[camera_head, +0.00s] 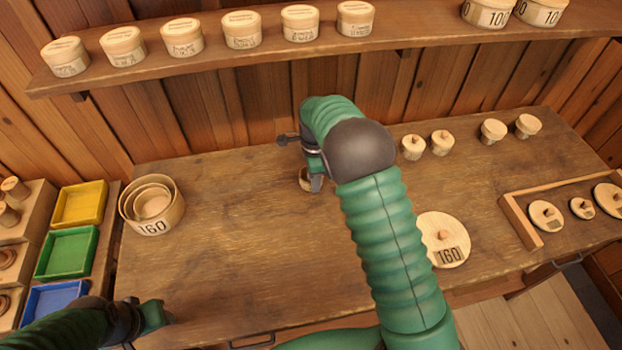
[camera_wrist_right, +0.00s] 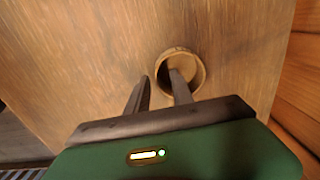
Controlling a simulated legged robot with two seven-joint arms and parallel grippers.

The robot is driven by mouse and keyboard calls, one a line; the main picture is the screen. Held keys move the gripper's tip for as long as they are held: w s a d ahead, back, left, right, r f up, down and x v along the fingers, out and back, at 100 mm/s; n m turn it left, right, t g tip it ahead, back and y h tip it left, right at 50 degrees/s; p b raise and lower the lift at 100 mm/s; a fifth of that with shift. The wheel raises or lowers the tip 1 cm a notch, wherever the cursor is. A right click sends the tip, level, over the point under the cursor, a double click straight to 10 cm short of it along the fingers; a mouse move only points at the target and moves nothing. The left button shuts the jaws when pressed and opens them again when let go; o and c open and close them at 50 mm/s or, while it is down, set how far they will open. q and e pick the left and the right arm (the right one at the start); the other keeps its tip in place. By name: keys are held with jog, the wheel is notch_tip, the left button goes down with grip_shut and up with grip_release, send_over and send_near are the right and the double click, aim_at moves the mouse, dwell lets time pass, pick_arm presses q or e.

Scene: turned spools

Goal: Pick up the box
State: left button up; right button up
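A small round wooden box (camera_head: 304,182) without a lid stands on the bench, partly hidden behind my right gripper (camera_head: 315,184). In the right wrist view the box (camera_wrist_right: 198,76) shows its open mouth. My right gripper (camera_wrist_right: 160,76) is open there, with a gap between its fingers. One finger overlaps the box's mouth and the other is left of the box, outside it. I cannot tell whether either finger touches the wall. My left gripper (camera_head: 158,316) is low at the bench's front left corner, away from the box; its fingers are unclear.
Nested round boxes marked 160 (camera_head: 152,226) stand at the left of the bench (camera_head: 240,260). A lid marked 160 (camera_head: 443,243) lies right of my right arm. Small knobbed pieces (camera_head: 413,148) stand at the back right. A shelf (camera_head: 270,58) with lidded boxes runs above.

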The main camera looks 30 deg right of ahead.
jog(key=shift+s+r, duration=0.1)
jog(key=shift+s, duration=0.05)
jog(key=c, duration=0.3)
jog(key=shift+a, duration=0.2)
grip_shut()
jog(key=shift+d+r, duration=0.1)
jog(key=shift+r, duration=0.05)
